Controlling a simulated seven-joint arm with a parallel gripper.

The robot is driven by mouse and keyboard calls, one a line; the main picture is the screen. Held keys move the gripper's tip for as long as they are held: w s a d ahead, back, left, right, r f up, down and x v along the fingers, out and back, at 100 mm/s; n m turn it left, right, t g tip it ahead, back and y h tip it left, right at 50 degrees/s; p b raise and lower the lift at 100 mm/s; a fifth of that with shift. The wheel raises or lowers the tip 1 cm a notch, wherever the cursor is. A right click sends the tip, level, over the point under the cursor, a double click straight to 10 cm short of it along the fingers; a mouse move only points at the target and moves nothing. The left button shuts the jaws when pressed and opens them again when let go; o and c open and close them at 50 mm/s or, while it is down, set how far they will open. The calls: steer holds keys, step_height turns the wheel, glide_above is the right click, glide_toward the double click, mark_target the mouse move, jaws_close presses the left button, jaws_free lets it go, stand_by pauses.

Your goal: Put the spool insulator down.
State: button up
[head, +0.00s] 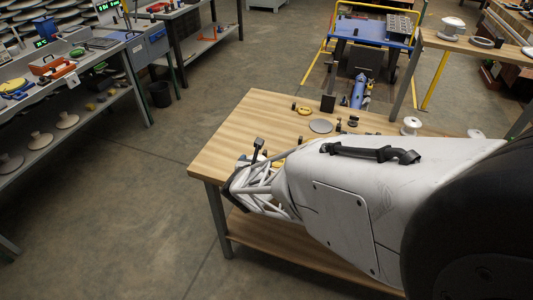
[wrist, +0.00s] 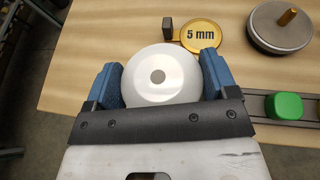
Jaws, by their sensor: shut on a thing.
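In the wrist view, a white round spool insulator (wrist: 160,94) with a grey centre hole sits between the blue finger pads of my gripper (wrist: 160,64). The pads press on it from the left and right, so my gripper is shut on it. I see the spool from its flat end. I cannot tell whether its far end touches the wooden table (wrist: 80,85) or hangs above it.
A grey disc with a brass stud (wrist: 281,26) and a green piece on a rail (wrist: 285,106) are at right. Another white spool (head: 411,126) stands farther back.

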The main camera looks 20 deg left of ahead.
steer(key=shift+f, duration=1.35)
steer(key=shift+f, duration=0.1)
steer(key=o, duration=0.9)
steer(key=shift+s+r, duration=0.35)
steer(key=shift+s, duration=0.15)
steer(key=v, duration=1.1)
steer(key=shift+d, duration=0.15)
steer(key=shift+w, duration=0.1)
